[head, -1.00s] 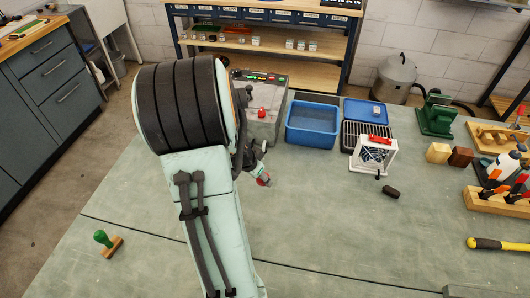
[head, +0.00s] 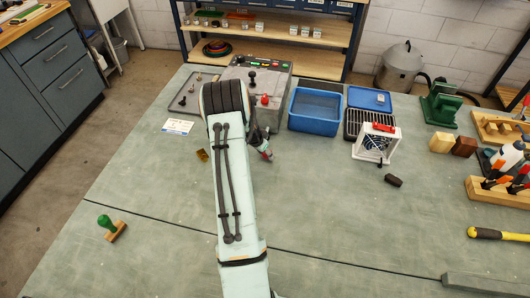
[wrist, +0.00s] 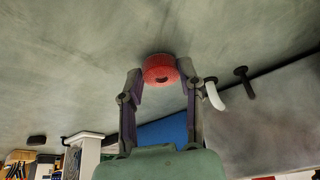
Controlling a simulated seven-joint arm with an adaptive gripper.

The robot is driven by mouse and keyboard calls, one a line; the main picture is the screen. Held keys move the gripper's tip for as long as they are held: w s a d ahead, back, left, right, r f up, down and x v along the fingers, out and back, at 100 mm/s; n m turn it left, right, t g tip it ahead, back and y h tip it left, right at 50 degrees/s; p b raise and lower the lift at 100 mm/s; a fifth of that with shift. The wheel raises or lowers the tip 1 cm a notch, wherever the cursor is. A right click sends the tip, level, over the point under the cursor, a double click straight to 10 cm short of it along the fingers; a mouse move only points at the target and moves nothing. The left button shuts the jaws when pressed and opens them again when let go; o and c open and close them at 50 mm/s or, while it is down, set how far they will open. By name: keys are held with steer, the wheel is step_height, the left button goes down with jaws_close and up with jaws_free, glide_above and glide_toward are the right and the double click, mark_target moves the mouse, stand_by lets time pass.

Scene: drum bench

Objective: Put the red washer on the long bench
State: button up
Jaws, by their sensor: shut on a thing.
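I cannot tell whether the washer touches the bench.
A grey machine (head: 283,90) with a red knob and a blue bin (head: 315,109) stand behind my gripper. A white fan box (head: 377,144) and a dark block (head: 393,180) are to the right. A green-handled stamp (head: 110,228) stands front left. The middle front is clear.

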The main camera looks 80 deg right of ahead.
steer(key=shift+f, duration=0.2)
steer(key=o, duration=0.7)
